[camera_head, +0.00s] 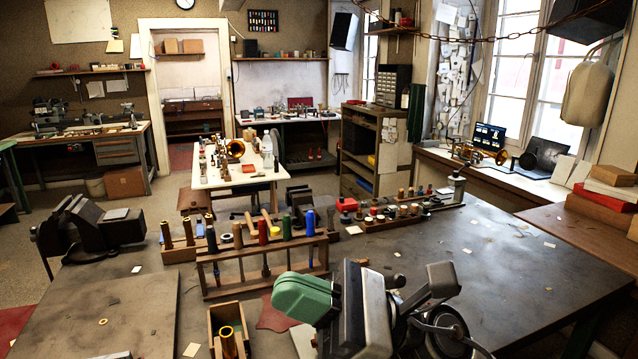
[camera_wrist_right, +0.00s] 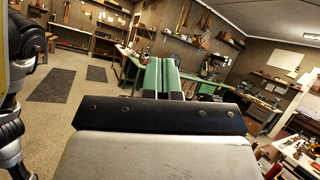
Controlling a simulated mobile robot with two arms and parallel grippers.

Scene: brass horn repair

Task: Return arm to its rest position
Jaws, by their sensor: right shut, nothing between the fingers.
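My right gripper (camera_head: 305,297) is at the lower middle of the head view, raised in front of the dark workbench (camera_head: 440,260). Its green fingers lie together, shut and empty. In the right wrist view the green fingers (camera_wrist_right: 161,76) run side by side, pointing out into the room, with no object at their tips. The grey wrist and dark links of my right arm show below and to the right of the fingers in the head view. My left gripper is in neither view.
A wooden rack (camera_head: 262,272) with coloured handles stands just behind the gripper. A small wooden box (camera_head: 232,311) holding a brass piece is left of it. A bench vise (camera_head: 85,228) sits at the left. The bench at right is mostly clear, with small scraps.

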